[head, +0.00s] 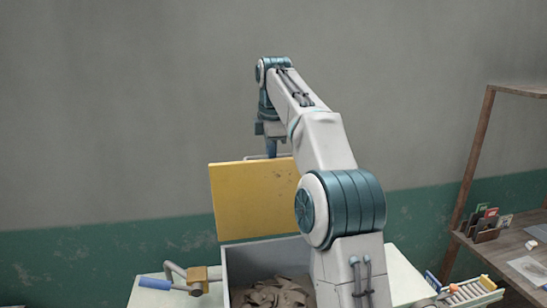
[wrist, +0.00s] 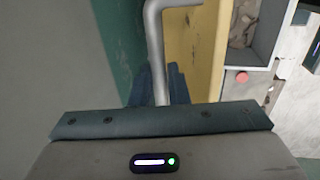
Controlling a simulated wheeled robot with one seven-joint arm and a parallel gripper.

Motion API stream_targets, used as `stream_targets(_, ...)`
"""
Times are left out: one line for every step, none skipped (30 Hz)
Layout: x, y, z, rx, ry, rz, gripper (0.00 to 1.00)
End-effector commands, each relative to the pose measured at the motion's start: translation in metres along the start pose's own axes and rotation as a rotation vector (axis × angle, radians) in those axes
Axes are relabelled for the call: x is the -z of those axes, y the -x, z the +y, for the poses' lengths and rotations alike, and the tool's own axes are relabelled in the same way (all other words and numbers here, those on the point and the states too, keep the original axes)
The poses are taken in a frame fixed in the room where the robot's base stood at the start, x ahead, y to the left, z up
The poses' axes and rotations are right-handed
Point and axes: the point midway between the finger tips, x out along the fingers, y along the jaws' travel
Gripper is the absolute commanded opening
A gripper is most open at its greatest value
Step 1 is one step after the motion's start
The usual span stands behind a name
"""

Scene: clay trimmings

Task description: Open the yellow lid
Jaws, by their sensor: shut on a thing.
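The yellow lid (head: 250,200) stands close to upright at the back of a grey bin (head: 265,252), which is open at the top. In the wrist view the lid (wrist: 202,45) is a yellow panel beside my gripper, and its grey bar handle (wrist: 158,55) runs down to my jaws. My gripper (head: 271,150) is at the lid's top edge, shut on the handle. Its dark finger (wrist: 176,85) shows beside the bar, partly hidden by the gripper body. My arm hides the right part of the lid and bin.
Brown-grey clay trimmings (head: 272,292) lie in the bin. A blue-handled tool (head: 156,284) and a wooden block (head: 197,277) are left of it on a pale table (head: 404,280). A small rack (head: 468,292) and a wooden shelf unit (head: 475,160) stand at right. A wall is behind.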

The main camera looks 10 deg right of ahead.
Motion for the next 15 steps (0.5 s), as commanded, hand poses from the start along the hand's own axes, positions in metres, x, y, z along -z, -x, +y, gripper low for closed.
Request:
stream_targets(0.001, -0.011, 0.003, 0.019, 0.003, 0.002, 0.00)
stream_targets(0.001, -0.011, 0.004, 0.019, 0.003, 0.001, 0.00)
stream_targets(0.001, -0.012, 0.006, 0.019, 0.003, 0.001, 0.00)
stream_targets(0.000, -0.012, 0.008, 0.019, 0.003, 0.001, 0.00)
stream_targets(0.000, -0.012, 0.009, 0.019, 0.003, 0.001, 0.00)
stream_targets(0.000, -0.012, 0.010, 0.019, 0.003, 0.001, 0.00)
stream_targets(0.000, -0.012, 0.011, 0.021, 0.003, 0.000, 0.00)
stream_targets(0.000, -0.012, 0.012, 0.020, 0.003, 0.000, 0.00)
stream_targets(0.000, -0.012, 0.013, 0.020, 0.003, 0.001, 0.00)
stream_targets(0.000, -0.012, 0.014, 0.020, 0.003, 0.001, 0.00)
stream_targets(0.000, -0.012, 0.014, 0.020, 0.003, 0.001, 0.00)
stream_targets(0.000, -0.012, 0.015, 0.020, 0.003, 0.001, 0.00)
stream_targets(0.000, -0.012, 0.015, 0.021, 0.003, 0.001, 0.00)
stream_targets(0.000, -0.012, 0.015, 0.021, 0.003, 0.001, 0.00)
stream_targets(0.000, -0.012, 0.015, 0.022, 0.003, 0.001, 0.00)
